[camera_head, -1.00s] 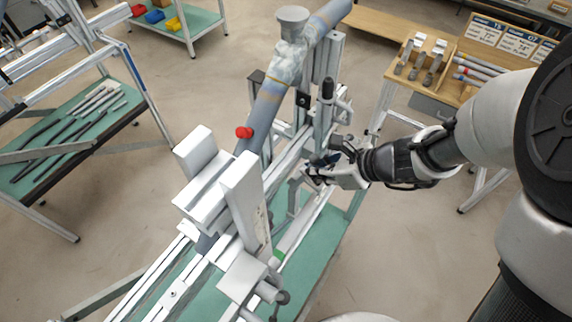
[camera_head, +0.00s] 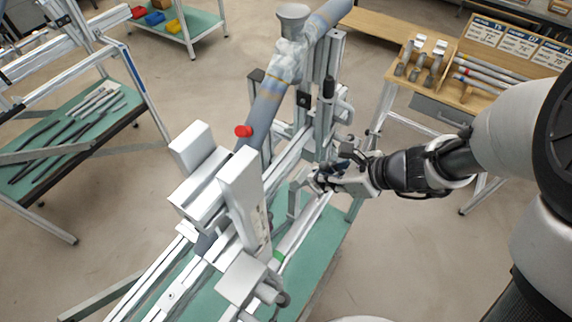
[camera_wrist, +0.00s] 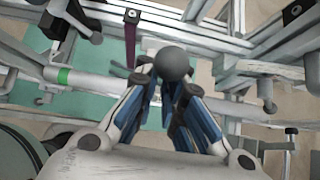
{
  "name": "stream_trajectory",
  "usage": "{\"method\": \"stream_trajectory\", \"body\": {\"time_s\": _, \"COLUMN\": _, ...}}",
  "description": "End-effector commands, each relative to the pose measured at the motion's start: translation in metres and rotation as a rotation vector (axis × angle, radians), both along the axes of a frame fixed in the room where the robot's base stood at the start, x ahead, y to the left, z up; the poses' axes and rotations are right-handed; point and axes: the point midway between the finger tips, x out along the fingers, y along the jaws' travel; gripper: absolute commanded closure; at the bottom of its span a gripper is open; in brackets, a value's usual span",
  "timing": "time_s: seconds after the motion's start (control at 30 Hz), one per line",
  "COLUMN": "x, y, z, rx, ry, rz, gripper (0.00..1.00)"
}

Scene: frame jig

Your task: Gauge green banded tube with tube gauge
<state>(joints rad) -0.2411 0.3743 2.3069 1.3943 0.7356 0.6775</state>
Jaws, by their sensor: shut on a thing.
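The green banded tube (camera_head: 300,228) lies along the right side of the jig in the head view, its green band (camera_head: 278,256) near the lower clamp block. In the wrist view the pale tube (camera_wrist: 95,82) with its green band (camera_wrist: 64,76) runs to the left of my fingers. My gripper (camera_head: 318,182) is at the jig's right side. In the wrist view my gripper (camera_wrist: 172,82) has its blue-sided fingers closed on a dark grey ball knob (camera_wrist: 173,62). What the knob belongs to is hidden behind it. I cannot pick out the tube gauge with certainty.
Metal rails, posts and white clamp blocks (camera_head: 243,195) crowd the jig, with a large grey-blue pipe (camera_head: 268,105) above. A post with a black handle (camera_head: 329,88) stands just beyond my gripper. A wooden rack (camera_head: 490,65) with labelled cards and tubes stands at right.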

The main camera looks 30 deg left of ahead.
Motion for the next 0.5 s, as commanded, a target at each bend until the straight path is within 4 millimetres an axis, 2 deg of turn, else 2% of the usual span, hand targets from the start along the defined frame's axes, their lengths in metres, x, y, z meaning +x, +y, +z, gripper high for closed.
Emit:
{"method": "stream_trajectory", "body": {"time_s": 0.2, "x": -0.001, "y": -0.012, "z": -0.013, "rx": -0.005, "ry": 0.002, "rz": -0.001, "gripper": 1.00}}
{"method": "stream_trajectory", "body": {"time_s": 0.5, "x": -0.002, "y": -0.015, "z": -0.013, "rx": -0.005, "ry": 0.001, "rz": 0.001, "gripper": 1.00}}
